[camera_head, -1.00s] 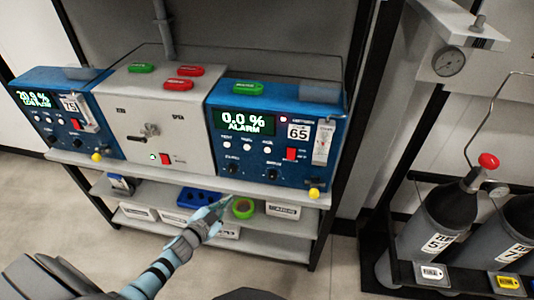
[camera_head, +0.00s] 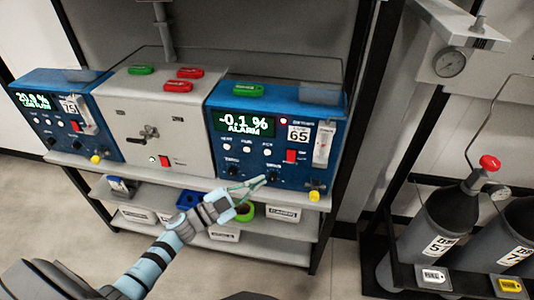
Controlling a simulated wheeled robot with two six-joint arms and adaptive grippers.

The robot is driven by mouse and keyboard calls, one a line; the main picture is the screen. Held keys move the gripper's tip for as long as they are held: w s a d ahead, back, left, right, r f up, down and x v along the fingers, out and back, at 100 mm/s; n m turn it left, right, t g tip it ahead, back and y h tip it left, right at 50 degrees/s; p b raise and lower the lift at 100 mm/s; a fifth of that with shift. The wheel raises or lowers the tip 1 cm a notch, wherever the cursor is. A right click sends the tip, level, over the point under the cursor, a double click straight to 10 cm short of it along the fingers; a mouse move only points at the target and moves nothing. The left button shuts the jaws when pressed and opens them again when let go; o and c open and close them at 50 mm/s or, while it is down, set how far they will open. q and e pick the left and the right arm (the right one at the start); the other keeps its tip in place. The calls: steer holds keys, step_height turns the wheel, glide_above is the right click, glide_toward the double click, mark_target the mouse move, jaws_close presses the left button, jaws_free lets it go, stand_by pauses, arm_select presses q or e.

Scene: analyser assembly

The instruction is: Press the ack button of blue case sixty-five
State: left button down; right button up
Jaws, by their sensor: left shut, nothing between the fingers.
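The blue case sixty-five (camera_head: 327,107) stands at the right end of the shelf top, with a "65" label. Its green display (camera_head: 245,123) reads -0.1 % ALARM, and a small red light glows to the right of it. A row of three white buttons sits below the display; the rightmost one looks like the ack button (camera_head: 267,153), though its label is tiny. My left gripper (camera_head: 258,182) is shut and empty. It appears in front of the case's lower face, below the button row, near the dark knobs. Contact cannot be told. My right gripper is not in view.
A red switch (camera_head: 291,156) and yellow knob (camera_head: 314,195) are on the same case. A grey box (camera_head: 160,108) and another blue case (camera_head: 48,88), labelled 75, stand to the left. Bins fill the lower shelf. Gas cylinders (camera_head: 440,228) stand at the right.

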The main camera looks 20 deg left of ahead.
mark_target(267, 153)
arm_select(q)
steer(key=shift+w+a+b, duration=0.35)
steer(key=shift+w+b, duration=0.4)
steer(key=shift+w, duration=0.65)
steer(key=shift+w+a+b, duration=0.3)
steer(key=shift+w+b, duration=0.4)
steer(key=shift+w, duration=0.65)
steer(key=shift+w+a+b, duration=0.35)
steer(key=shift+w+b, duration=0.4)
steer(key=shift+w, duration=0.65)
steer(key=shift+w+a, duration=0.1)
steer(key=shift+w, duration=0.3)
steer(key=shift+w+a+b, duration=0.1)
steer(key=shift+w+b, duration=0.3)
steer(key=shift+s, duration=0.15)
steer(key=shift+s+d+p, duration=0.2)
steer(key=shift+s+p, duration=0.5)
steer(key=shift+p, duration=0.05)
